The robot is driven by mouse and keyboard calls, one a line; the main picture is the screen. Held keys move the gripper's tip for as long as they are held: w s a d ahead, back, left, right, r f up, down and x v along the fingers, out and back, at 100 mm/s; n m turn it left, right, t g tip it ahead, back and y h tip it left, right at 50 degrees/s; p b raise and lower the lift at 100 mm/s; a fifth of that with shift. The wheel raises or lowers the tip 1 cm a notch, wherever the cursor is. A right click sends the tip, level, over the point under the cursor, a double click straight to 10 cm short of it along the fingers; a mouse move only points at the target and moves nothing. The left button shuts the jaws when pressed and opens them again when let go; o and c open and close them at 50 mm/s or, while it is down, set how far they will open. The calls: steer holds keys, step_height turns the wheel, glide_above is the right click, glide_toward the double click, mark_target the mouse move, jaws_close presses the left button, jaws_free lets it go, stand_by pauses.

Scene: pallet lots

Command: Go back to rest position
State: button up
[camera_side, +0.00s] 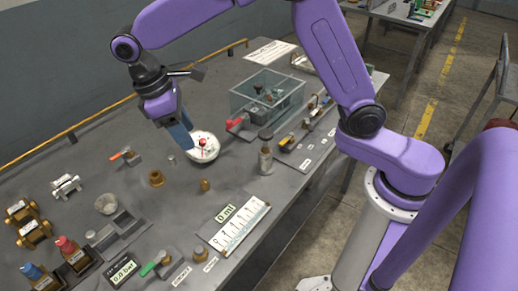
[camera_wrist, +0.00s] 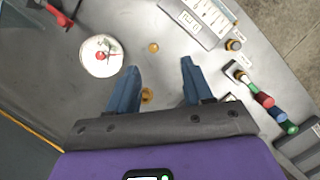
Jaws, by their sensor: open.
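My gripper (camera_side: 178,137) hangs over the grey bench, with its blue fingers pointing down. In the wrist view my gripper (camera_wrist: 155,80) has its two fingers spread well apart with nothing held between them. A white round dish (camera_side: 203,149) with a small red item in it sits just right of the fingers in the side view. In the wrist view the dish (camera_wrist: 101,57) lies left of the fingers. A small brass fitting (camera_wrist: 148,95) shows beyond the base of the left finger. The rest position itself is not marked in either view.
A clear tank (camera_side: 242,88) and a red-handled valve (camera_side: 240,123) stand behind the dish. A bottle (camera_side: 266,160), brass fittings (camera_side: 156,178) and a scale panel (camera_side: 240,226) stand nearby. Coloured valves (camera_side: 70,250) crowd the front left. A wall and yellow rail border the back left.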

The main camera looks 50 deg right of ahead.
steer(key=s+d+n+t+y, duration=0.1)
steer(key=s+d, duration=0.7)
steer(key=s, duration=0.4)
steer(key=s+d+n+t+y, duration=0.1)
steer(key=s+d+y, duration=0.1)
steer(key=s+d, duration=0.6)
steer(key=s, duration=0.5)
steer(key=shift+s+d+f+n, duration=0.15)
steer(key=shift+d+f+n, duration=0.2)
steer(key=shift+f+n, duration=0.05)
steer(key=m, duration=1.1)
glide_above(204, 181)
step_height(204, 181, down, 18)
steer(key=shift+f, duration=0.15)
jaws_close()
